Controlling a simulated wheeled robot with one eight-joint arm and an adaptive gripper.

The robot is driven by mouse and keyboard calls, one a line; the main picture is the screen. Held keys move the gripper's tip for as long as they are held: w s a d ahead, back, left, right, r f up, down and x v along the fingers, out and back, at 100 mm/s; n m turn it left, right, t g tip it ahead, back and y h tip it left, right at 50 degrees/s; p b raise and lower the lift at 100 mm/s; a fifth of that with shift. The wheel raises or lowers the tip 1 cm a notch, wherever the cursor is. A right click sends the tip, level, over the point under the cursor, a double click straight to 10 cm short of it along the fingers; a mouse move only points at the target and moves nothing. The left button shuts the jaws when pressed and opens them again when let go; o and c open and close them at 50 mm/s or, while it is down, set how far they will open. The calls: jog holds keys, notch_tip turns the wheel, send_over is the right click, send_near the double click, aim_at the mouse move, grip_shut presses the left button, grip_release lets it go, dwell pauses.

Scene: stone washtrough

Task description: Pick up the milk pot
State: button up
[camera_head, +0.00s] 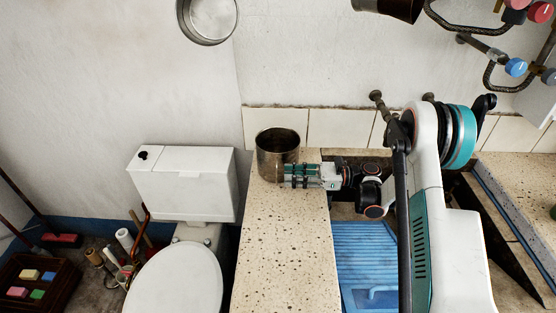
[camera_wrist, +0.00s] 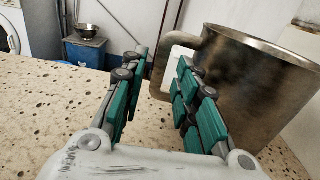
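The milk pot (camera_head: 277,152) is a worn metal pot standing upright on the speckled stone ledge (camera_head: 285,240), near the tiled wall. In the wrist view the pot (camera_wrist: 250,85) fills the right side, with its curved handle (camera_wrist: 176,40) facing left. My gripper (camera_head: 287,175) is at the pot's near side, low over the ledge. In the wrist view my gripper (camera_wrist: 163,64) is open, its green-padded fingers apart. The handle shows in the gap between the fingertips, the pot's body beyond the right finger. I cannot tell whether any finger touches the pot.
A white toilet (camera_head: 185,275) with its cistern (camera_head: 185,185) stands left of the ledge. A blue ribbed washboard surface (camera_head: 365,260) lies right of it. Another metal pan (camera_head: 208,18) hangs on the wall above. Pipes and taps (camera_head: 515,65) are at upper right. The ledge's front is clear.

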aim_at(278, 173)
jog(key=a+b, duration=0.1)
jog(key=a, duration=0.1)
jog(key=a+b, duration=0.1)
jog(key=a, duration=0.2)
jog(key=shift+w+r, duration=0.15)
jog(key=shift+r, duration=0.05)
grip_shut()
